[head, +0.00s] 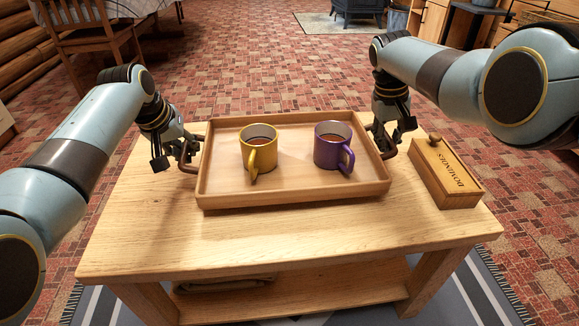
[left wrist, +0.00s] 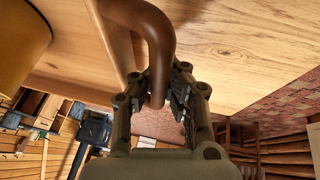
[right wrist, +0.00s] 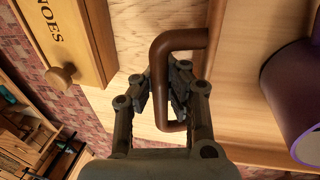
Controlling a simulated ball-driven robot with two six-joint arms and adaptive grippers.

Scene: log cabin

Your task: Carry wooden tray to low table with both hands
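The wooden tray (head: 295,199) sits level on the wooden table (head: 290,240) in the head view; I cannot tell whether a small gap lies under it. It carries a yellow mug (head: 258,147) and a purple mug (head: 328,148), both upright with dark drink inside. My left gripper (head: 182,155) is at the tray's left brown handle (left wrist: 160,50), with its fingers closed around it in the left wrist view. My right gripper (head: 388,138) is closed around the right brown handle (right wrist: 161,85). The purple mug also shows in the right wrist view (right wrist: 290,95).
A wooden dominoes box (head: 446,176) with a knob lies right of the tray, close to my right gripper. Folded cloth (head: 225,284) lies on the table's lower shelf. A chair (head: 90,35) and dining table are at back left; a stove (head: 358,10) is at the back. Open brick-patterned floor lies between.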

